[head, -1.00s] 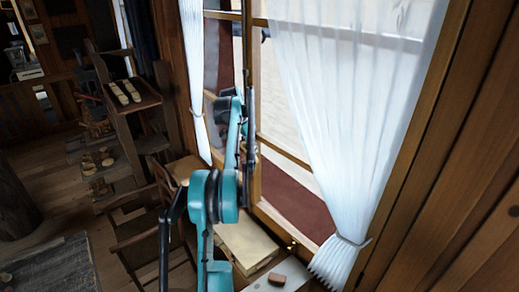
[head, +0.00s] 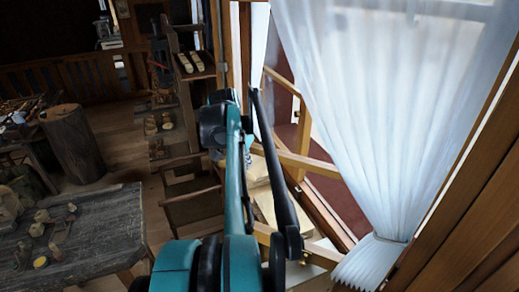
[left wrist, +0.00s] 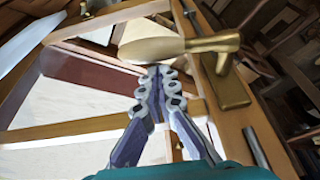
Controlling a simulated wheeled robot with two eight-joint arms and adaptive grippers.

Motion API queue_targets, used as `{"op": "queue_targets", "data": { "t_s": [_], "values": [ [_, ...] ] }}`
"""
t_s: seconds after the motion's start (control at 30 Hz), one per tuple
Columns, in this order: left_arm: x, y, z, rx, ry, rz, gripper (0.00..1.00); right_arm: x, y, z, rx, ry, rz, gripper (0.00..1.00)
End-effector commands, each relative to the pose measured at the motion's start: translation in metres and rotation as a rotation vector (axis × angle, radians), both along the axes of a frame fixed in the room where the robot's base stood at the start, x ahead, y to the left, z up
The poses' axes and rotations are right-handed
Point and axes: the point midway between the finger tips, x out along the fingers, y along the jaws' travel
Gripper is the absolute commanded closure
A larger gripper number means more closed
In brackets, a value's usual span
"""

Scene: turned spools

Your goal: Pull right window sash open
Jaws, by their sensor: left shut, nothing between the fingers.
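The right window sash (head: 297,160) is a wooden glazed frame standing at an angle to the window opening, partly behind the white curtain and my arm. In the left wrist view a brass lever handle (left wrist: 180,48) on a brass plate (left wrist: 228,88) is fixed to the sash's wooden stile (left wrist: 215,75). My left gripper (left wrist: 160,72) is shut and empty, its fingertips just below the lever in that picture; I cannot tell whether they touch it. In the head view my left arm reaches up toward the sash, and its fingers are not clear there. My right gripper is not in view.
A white curtain (head: 365,120), tied at the bottom, hangs at the right. A worktable (head: 95,225) with small wooden pieces stands at the left. A wooden chair (head: 190,195) and shelf (head: 195,65) stand behind my arm. Some floor (head: 130,165) is clear.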

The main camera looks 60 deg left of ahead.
Motion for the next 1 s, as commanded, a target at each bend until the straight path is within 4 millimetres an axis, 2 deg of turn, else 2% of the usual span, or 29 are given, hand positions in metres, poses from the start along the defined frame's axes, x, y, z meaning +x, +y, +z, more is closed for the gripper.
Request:
{"op": "queue_targets", "data": {
  "t_s": [0.03,0.2,0.4,1.0],
  "values": [
    [-0.011,-0.008,0.001,0.000,0.000,0.024,1.00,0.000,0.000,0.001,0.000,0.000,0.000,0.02],
    [-0.037,-0.030,0.001,0.000,-0.001,0.087,1.00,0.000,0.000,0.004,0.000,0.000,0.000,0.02],
    [-0.053,-0.045,0.000,0.001,-0.001,0.130,1.00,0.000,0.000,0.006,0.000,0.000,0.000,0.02],
    [-0.058,-0.050,0.001,0.001,-0.001,0.144,1.00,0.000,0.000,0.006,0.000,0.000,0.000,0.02]
  ]
}}
